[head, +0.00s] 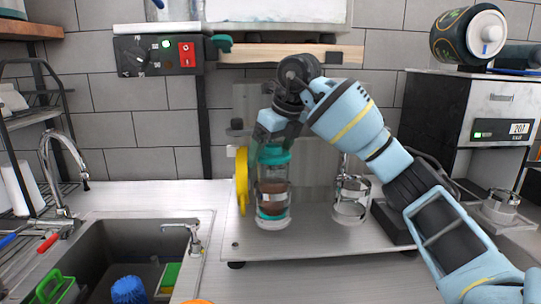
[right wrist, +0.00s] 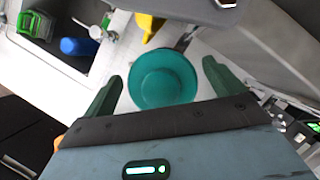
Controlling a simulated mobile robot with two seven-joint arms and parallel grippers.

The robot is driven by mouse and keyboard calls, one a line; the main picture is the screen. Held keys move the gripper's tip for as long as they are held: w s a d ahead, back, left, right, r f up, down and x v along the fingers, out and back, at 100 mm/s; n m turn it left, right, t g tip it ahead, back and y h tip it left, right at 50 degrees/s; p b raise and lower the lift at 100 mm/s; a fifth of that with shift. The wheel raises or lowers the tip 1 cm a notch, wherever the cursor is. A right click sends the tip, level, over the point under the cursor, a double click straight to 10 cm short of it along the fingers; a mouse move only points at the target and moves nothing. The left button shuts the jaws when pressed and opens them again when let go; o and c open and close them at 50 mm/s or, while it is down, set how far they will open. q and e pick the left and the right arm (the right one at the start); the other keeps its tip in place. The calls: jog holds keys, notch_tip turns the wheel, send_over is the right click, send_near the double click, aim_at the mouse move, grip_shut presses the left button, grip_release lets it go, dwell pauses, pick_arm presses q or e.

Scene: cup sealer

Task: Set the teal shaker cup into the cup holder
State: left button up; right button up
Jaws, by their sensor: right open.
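The teal shaker cup (head: 274,157) has a clear body with brown contents. It stands upright at the left metal cup holder (head: 272,221) on the sealer's base, and the holder's ring appears to go around its lower part. My right gripper (head: 272,143) is directly above the cup, pointing down. In the right wrist view the cup's round teal top (right wrist: 164,78) lies between the two open green fingers (right wrist: 161,80), with gaps visible at both sides. The cup's far side is hidden. My left gripper is not in view.
A second, empty-looking holder (head: 351,199) stands to the right on the same base. A yellow part (head: 242,180) is just left of the cup. The sink (head: 125,255) is at the lower left. A grey machine (head: 490,105) stands at the right.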

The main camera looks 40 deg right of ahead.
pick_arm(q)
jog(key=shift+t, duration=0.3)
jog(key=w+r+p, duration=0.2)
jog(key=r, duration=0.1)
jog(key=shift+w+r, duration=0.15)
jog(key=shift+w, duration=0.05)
pick_arm(e)
jog(key=v, duration=1.1)
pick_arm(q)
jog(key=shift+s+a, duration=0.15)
pick_arm(e)
jog(key=shift+f, duration=0.1)
